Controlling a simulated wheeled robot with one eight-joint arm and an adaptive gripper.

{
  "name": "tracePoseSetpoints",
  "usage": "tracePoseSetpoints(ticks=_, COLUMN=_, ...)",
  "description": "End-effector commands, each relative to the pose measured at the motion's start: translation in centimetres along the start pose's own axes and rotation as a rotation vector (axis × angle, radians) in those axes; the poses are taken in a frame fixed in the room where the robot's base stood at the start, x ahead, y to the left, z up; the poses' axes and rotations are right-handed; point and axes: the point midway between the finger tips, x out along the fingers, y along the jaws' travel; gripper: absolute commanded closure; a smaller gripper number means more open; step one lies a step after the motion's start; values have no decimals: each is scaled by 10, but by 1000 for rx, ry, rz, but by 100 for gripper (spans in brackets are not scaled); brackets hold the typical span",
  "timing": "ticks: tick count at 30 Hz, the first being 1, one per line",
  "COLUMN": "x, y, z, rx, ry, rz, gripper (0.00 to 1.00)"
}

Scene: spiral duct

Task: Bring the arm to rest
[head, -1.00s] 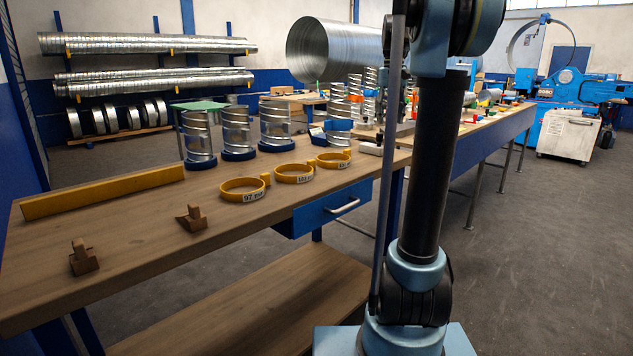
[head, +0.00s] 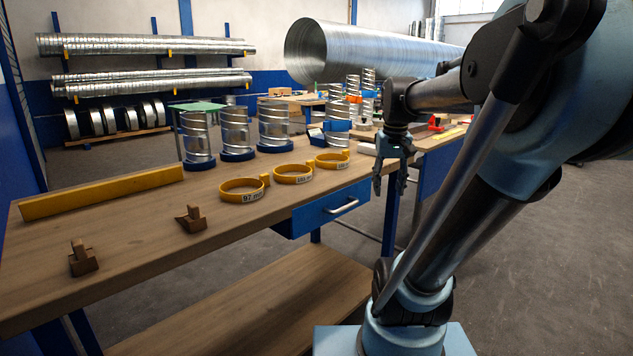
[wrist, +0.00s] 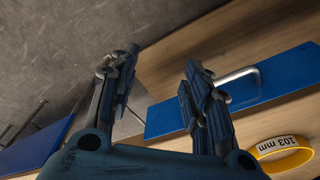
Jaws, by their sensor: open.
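My gripper (head: 390,188) hangs pointing down in the head view, off the right end of the wooden workbench (head: 130,235). It is beside the blue drawer (head: 322,208) and apart from it. In the wrist view my gripper (wrist: 160,85) has its two fingers spread, with nothing between them. The blue drawer with its pale handle (wrist: 238,75) lies beyond the right finger. A yellow ring marked 103 mm (wrist: 280,148) shows at the lower right of the wrist view.
Three yellow rings, one of them the 97 mm ring (head: 242,190), lie on the bench. Spiral duct pieces (head: 236,130) stand behind them in blue bases. A yellow bar (head: 100,192) and two small wooden blocks (head: 84,260) are at the left. Grey floor (head: 540,270) is clear at the right.

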Motion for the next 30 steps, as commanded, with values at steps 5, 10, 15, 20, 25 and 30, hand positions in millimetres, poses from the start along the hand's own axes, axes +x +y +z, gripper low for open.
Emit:
tracePoseSetpoints(ticks=5, x=48, y=-7, z=52, rx=-4, ry=25, rz=-1, gripper=56)
tracePoseSetpoints(ticks=10, x=95, y=-12, z=97, rx=-7, ry=47, rz=-2, gripper=56)
tracePoseSetpoints(ticks=15, x=133, y=-14, z=128, rx=-8, ry=66, rz=-3, gripper=56)
tracePoseSetpoints(ticks=20, x=150, y=-17, z=142, rx=-8, ry=73, rz=-4, gripper=56)
tracePoseSetpoints(ticks=25, x=153, y=-17, z=144, rx=-8, ry=75, rz=-4, gripper=56)
tracePoseSetpoints(ticks=30, x=153, y=-17, z=143, rx=-8, ry=75, rz=-4, gripper=56)
